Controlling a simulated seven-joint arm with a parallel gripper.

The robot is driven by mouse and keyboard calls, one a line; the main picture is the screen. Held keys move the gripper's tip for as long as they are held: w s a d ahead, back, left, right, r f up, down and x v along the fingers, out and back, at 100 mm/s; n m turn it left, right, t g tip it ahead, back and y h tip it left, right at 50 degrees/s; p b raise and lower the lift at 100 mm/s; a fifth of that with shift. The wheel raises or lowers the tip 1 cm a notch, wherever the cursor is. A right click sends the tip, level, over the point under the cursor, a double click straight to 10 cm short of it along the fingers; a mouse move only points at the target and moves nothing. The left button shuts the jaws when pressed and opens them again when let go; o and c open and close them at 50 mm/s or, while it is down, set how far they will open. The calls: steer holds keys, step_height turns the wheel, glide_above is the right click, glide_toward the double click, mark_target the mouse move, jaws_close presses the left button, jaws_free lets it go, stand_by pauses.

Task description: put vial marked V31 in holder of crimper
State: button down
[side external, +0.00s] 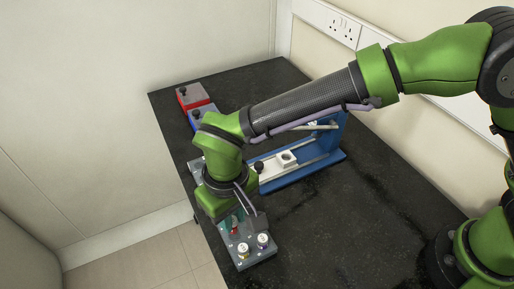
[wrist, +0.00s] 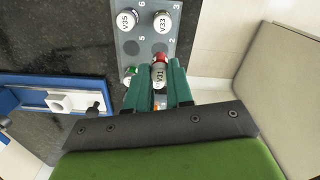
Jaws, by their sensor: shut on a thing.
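I cannot tell whether the vial's base is still in the rack. In the side external view, my gripper (side external: 234,226) is low over the rack (side external: 262,258), mostly hidden by my wrist. The blue crimper (side external: 325,160) lies behind it, with a pale holder block (side external: 287,159); the holder also shows in the wrist view (wrist: 62,102).
Vials V35 (wrist: 127,18) and V33 (wrist: 162,20) stand in the rack beyond V31. A green-topped item (wrist: 131,71) is close to the left finger. A red box (side external: 195,97) and a blue box (side external: 203,114) stand at the back. The dark bench (side external: 340,220) is clear at front right.

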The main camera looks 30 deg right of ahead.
step_height(320, 180, up, 24)
steer(key=w+d+m, duration=0.3)
steer(key=w+d, duration=0.3)
steer(key=d, duration=0.4)
steer(key=w+d+m, duration=0.3)
steer(key=w+d, duration=0.3)
steer(key=d, duration=0.4)
steer(key=shift+w+f, duration=0.15)
steer(key=shift+f, duration=5.95)
steer(key=shift+w+f, duration=0.1)
steer(key=shift+f, duration=5.95)
steer(key=shift+f, duration=0.95)
steer(key=c, duration=0.9)
jaws_free()
steer(key=shift+o, duration=0.4)
steer(key=shift+o, duration=1.1)
